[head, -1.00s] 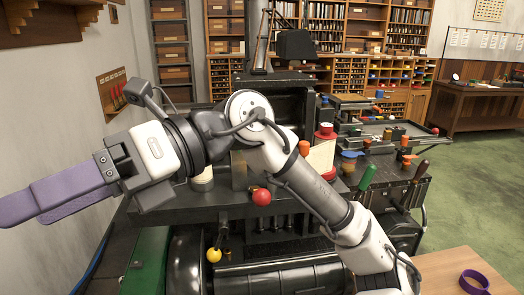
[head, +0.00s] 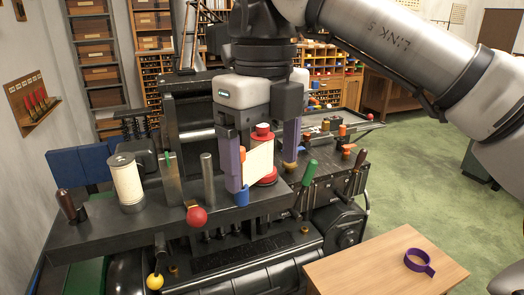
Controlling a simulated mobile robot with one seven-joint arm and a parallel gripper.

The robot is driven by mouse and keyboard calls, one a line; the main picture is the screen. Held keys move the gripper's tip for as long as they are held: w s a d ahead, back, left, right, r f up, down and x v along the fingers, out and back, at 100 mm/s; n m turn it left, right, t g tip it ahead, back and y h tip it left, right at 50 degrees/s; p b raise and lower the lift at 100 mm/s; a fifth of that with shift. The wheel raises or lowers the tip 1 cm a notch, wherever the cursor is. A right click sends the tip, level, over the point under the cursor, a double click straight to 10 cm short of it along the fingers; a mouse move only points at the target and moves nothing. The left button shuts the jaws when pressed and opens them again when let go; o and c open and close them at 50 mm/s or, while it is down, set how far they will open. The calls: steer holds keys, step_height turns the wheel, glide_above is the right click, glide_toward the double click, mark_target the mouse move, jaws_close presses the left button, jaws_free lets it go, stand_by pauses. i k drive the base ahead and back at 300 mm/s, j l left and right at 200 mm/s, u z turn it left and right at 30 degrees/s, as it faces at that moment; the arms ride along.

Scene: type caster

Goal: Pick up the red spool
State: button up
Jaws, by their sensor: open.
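The red spool (head: 263,136) stands upright on the black machine, with a red top, a cream band or sheet (head: 259,160) around or in front of its middle, and a red base. My gripper (head: 261,174) points down over it from above. Its two purple fingers are open, one to the left of the spool and one to its right in the picture. I cannot tell whether either finger touches it. The left finger hides part of the spool's left side.
A cream spool (head: 127,184) stands at left on the machine's bench. Metal posts, a red ball knob (head: 197,217), a blue-topped piece (head: 241,197) and green-handled levers (head: 309,172) crowd close around.

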mark_target(262, 134)
steer(key=i, duration=1.3)
